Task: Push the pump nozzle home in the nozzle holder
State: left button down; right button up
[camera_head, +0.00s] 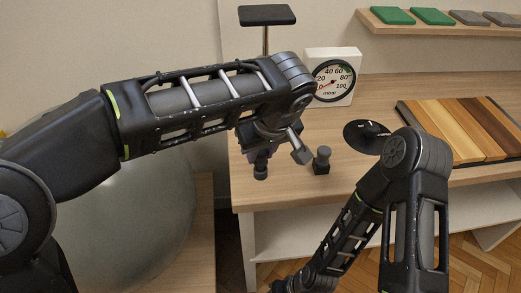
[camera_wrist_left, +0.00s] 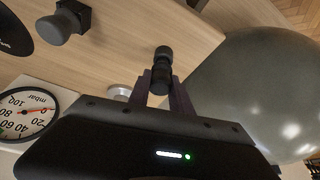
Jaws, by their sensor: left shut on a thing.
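A small black block (camera_head: 320,169), which looks like the nozzle holder, sits near the front edge of the table. A grey cylinder (camera_head: 323,153) stands up from it and looks like the pump nozzle; how deep it sits I cannot tell. In the left wrist view the block (camera_wrist_left: 76,12) and grey cylinder (camera_wrist_left: 53,30) are at the upper left. My left gripper (camera_head: 261,160) is left of the holder, apart from it, near the table's left corner. Its fingers are shut on a small dark waisted cylindrical piece (camera_wrist_left: 162,62). My right gripper is out of view.
A large grey-green ball (camera_head: 150,215) is below my left arm, beside the table (camera_head: 290,195). A pressure gauge (camera_head: 333,78), a black disc (camera_head: 367,136) and a striped wooden board (camera_head: 470,125) are on the table. My right arm fills the lower right.

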aim_at(262, 153)
pick_arm(q)
jog(key=shift+f+b, duration=0.7)
jog(key=shift+f, duration=0.2)
jog(key=c, duration=1.1)
grip_release()
jog(key=shift+r, duration=0.1)
jog(key=p+v, duration=0.2)
jog(key=v, duration=0.5)
jog(key=shift+s+r, duration=0.2)
jog(key=shift+r, duration=0.15)
